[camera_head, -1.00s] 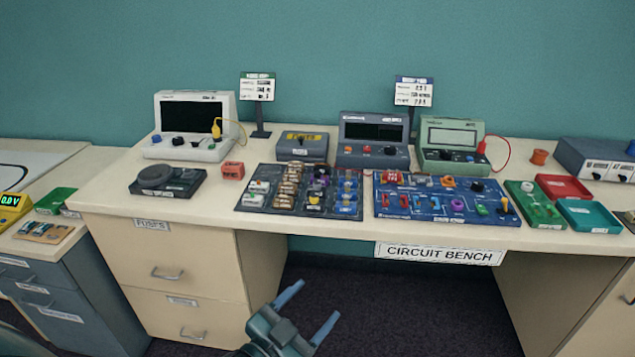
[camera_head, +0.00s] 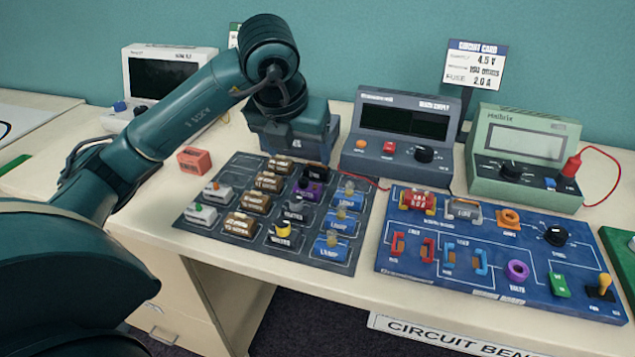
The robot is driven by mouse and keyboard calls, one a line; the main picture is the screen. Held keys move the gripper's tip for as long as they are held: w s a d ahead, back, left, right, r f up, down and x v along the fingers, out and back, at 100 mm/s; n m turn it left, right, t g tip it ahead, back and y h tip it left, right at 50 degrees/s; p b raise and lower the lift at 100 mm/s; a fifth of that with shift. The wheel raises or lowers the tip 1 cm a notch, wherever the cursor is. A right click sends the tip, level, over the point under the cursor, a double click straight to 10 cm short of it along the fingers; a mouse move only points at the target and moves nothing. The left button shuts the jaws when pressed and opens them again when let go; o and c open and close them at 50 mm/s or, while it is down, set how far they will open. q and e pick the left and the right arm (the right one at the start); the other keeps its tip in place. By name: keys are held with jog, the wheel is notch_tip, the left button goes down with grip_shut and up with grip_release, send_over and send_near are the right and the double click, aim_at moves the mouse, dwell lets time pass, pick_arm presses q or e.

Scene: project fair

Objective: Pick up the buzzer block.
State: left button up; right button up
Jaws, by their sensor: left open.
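The dark component tray (camera_head: 190,217) lies on the bench with several small blocks in rows. No label that I can read says buzzer. A purple block with a round black top (camera_head: 311,192), in the upper right part of the tray, may be the buzzer block. My left arm comes in from the left and bends down behind the tray. My left gripper (camera_head: 292,118) is open over the dark box at the back, behind and above the tray, apart from the blocks. Its fingertips are hard to make out. My right gripper is not in view.
A blue circuit board (camera_head: 392,262) lies right of the tray. A dark power supply (camera_head: 375,168) and a green meter (camera_head: 490,185) with a red lead stand behind. A white instrument (camera_head: 150,75) is partly hidden by my arm. A small red block (camera_head: 194,160) sits left of the tray.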

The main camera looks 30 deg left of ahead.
aim_at(306, 188)
pick_arm(q)
jog(key=x, duration=1.2)
jog(key=shift+s+f, duration=0.2)
jog(key=shift+s, duration=0.1)
jog(key=c, duration=1.1)
